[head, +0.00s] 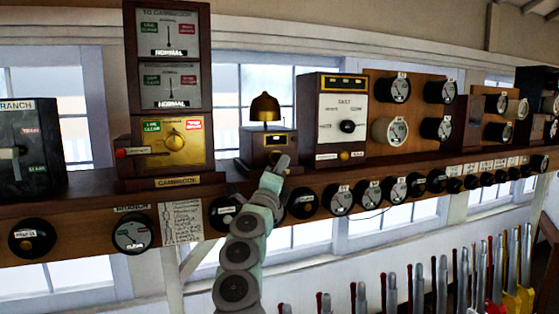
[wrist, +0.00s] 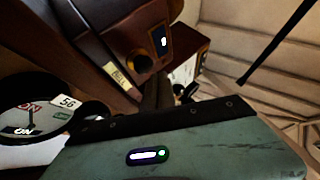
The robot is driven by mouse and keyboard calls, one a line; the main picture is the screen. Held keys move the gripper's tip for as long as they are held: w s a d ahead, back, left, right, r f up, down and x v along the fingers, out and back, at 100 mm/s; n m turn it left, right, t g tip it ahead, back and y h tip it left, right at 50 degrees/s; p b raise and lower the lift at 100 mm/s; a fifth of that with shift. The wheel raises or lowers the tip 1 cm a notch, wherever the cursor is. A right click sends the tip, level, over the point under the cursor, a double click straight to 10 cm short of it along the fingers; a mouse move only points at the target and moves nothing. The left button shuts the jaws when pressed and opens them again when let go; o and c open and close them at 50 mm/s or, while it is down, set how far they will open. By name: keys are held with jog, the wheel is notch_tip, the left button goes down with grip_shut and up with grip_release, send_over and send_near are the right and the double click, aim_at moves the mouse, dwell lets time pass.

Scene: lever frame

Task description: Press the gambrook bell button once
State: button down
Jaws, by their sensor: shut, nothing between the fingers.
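The Gambrook instrument (head: 187,105) is a tall wooden case at the left in the head view, with two dials above a brass panel. A brass plate on its base reads Gambrook, and a red knob (head: 121,153) is on its left side. A brass bell (head: 265,108) tops a small wooden box (head: 256,146) to its right. My gripper (head: 282,164) is shut and empty, close in front of this box's lower right. It hides part of the box; I cannot tell whether it touches. The wrist view shows a dark round button (wrist: 141,63) on a wooden case.
A white-faced instrument (head: 343,115) stands right of the bell. Round dials (head: 133,233) line the board below the shelf (head: 95,183). Levers (head: 440,285) stand at the lower right. In the wrist view a dial (wrist: 35,118) is at the left.

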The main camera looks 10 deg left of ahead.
dwell(0.7)
jog(key=shift+w+a+b, duration=0.25)
jog(key=shift+b, duration=0.6)
jog(key=shift+f, duration=0.1)
jog(key=shift+w, duration=0.25)
jog(key=shift+w+a+p, duration=0.25)
jog(key=shift+w+p, duration=0.05)
jog(key=shift+p, duration=0.45)
dwell(0.5)
jog(key=shift+s+d+b, duration=0.5)
jog(key=shift+s+b, duration=0.3)
jog(key=shift+b, duration=0.25)
